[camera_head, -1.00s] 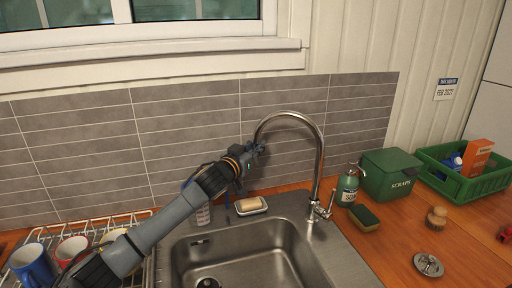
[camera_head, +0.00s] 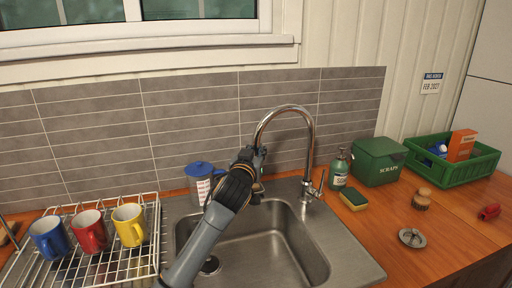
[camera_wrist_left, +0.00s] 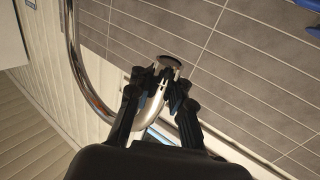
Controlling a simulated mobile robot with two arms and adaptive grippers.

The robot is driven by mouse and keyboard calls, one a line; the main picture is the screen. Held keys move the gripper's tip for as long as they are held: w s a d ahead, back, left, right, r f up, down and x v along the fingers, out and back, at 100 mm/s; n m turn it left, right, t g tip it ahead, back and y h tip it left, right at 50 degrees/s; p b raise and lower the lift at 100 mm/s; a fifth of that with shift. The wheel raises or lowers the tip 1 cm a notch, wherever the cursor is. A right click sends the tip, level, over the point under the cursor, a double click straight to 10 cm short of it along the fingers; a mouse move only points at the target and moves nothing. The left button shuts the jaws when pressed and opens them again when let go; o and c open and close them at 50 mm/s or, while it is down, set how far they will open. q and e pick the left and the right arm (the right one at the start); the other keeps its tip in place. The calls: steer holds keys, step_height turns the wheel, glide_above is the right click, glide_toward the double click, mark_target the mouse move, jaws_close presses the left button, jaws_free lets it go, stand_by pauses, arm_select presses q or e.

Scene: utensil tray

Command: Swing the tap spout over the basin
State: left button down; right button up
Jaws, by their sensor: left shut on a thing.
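The chrome tap (camera_head: 312,140) stands at the back right corner of the sink, its tall neck arching left. My left gripper (camera_head: 257,158) is shut on the end of the tap spout (camera_head: 258,132). In the left wrist view, the round spout mouth (camera_wrist_left: 170,62) sticks out beyond the fingers (camera_wrist_left: 160,95), with the pipe between them. The steel basin (camera_head: 265,240) lies below; the spout end appears above its back edge, though the arm hides part of this and the exact overlap cannot be told. My right gripper is not in view.
A rack (camera_head: 150,225) with blue, red and yellow mugs stands left. A blue-lidded jug (camera_head: 198,184) is behind the sink, close to my arm. A soap bottle (camera_head: 340,170), sponge (camera_head: 354,200) and green scraps box (camera_head: 378,160) stand right of the tap.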

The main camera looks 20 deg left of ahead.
arm_select(q)
steer(key=shift+s+d+f+p, duration=0.15)
steer(key=shift+s+d+p, duration=0.05)
steer(key=shift+s+d, duration=0.6)
steer(key=shift+s+d+f+p, duration=0.1)
steer(key=shift+s+d+p, duration=0.1)
steer(key=shift+s+d, duration=0.6)
